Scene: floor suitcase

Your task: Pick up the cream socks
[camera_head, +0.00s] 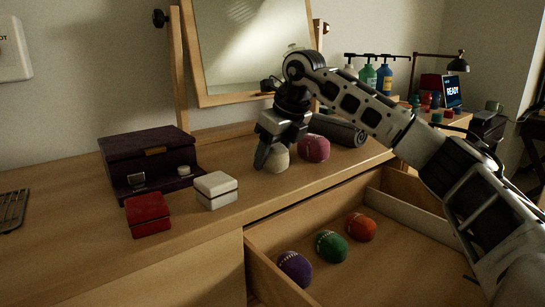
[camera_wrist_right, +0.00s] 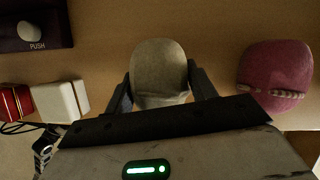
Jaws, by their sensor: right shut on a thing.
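The cream socks (camera_head: 277,158) are a rolled ball on the dresser top, partly hidden behind my right gripper in the head view. My right gripper (camera_head: 264,157) reaches down over them. In the right wrist view the cream socks (camera_wrist_right: 159,72) sit between the two fingers of my right gripper (camera_wrist_right: 160,88), which is shut on them. The wood surface lies right beneath the ball; I cannot tell whether it touches. My left gripper is not in view.
A pink sock ball (camera_head: 314,148) sits just right of the cream one, before a dark roll (camera_head: 338,130). A white box (camera_head: 216,190), red box (camera_head: 148,214) and dark purple case (camera_head: 150,160) stand left.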

